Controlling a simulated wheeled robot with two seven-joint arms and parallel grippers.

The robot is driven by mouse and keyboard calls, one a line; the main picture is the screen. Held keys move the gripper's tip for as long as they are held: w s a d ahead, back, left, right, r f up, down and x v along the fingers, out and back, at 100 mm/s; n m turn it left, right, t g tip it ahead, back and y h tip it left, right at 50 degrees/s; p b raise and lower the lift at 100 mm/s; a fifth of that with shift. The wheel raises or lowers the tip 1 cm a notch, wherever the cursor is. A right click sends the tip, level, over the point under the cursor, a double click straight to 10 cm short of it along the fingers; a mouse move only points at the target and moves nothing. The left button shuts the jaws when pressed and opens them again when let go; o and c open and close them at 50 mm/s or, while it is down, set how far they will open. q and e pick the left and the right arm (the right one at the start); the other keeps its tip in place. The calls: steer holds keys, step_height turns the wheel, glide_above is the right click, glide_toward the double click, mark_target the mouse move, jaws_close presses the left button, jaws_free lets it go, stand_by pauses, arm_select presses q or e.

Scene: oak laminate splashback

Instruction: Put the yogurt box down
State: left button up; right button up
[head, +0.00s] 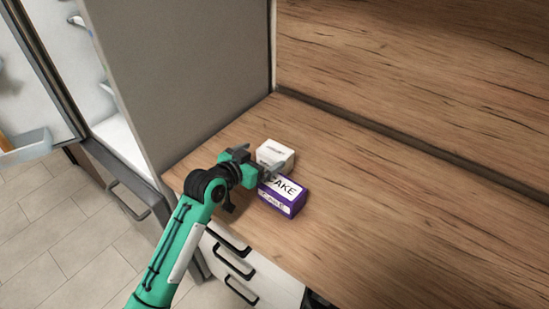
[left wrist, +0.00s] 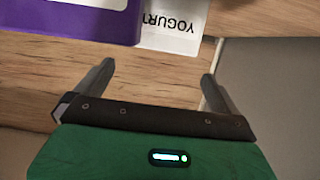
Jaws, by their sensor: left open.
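The yogurt box (head: 277,151) is a small white box standing on the wooden counter, just behind a purple and white cake box (head: 283,196). In the left wrist view the yogurt box (left wrist: 172,38) shows its upside-down lettering at the top, partly covered by the purple box (left wrist: 82,18). My left gripper (head: 258,163) is open beside the two boxes, at the counter's left part. In the left wrist view nothing is between the spread fingers of the gripper (left wrist: 158,74). My right gripper is out of view.
The wooden counter (head: 390,210) is clear to the right of the boxes. A wooden splashback (head: 420,60) rises behind it. A tall grey panel (head: 190,75) stands at the left, beside an open fridge (head: 112,110). Drawers with black handles (head: 232,262) are below the counter.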

mark_target(272, 153)
arm_select(q)
steer(key=shift+w+d+f, duration=0.15)
steer(key=shift+w+d, duration=0.05)
steer(key=shift+w, duration=0.15)
steer(key=shift+f+p+x, duration=0.25)
steer(key=shift+p+x, duration=0.15)
steer(key=shift+x, duration=0.8)
steer(key=shift+f+p+x, duration=0.3)
steer(key=shift+p+x, duration=0.05)
steer(key=shift+x, duration=0.85)
steer(key=shift+s+a, duration=0.1)
steer(key=shift+s, duration=0.05)
steer(key=c, duration=0.9)
steer(key=shift+r, duration=0.1)
steer(key=shift+c, duration=1.2)
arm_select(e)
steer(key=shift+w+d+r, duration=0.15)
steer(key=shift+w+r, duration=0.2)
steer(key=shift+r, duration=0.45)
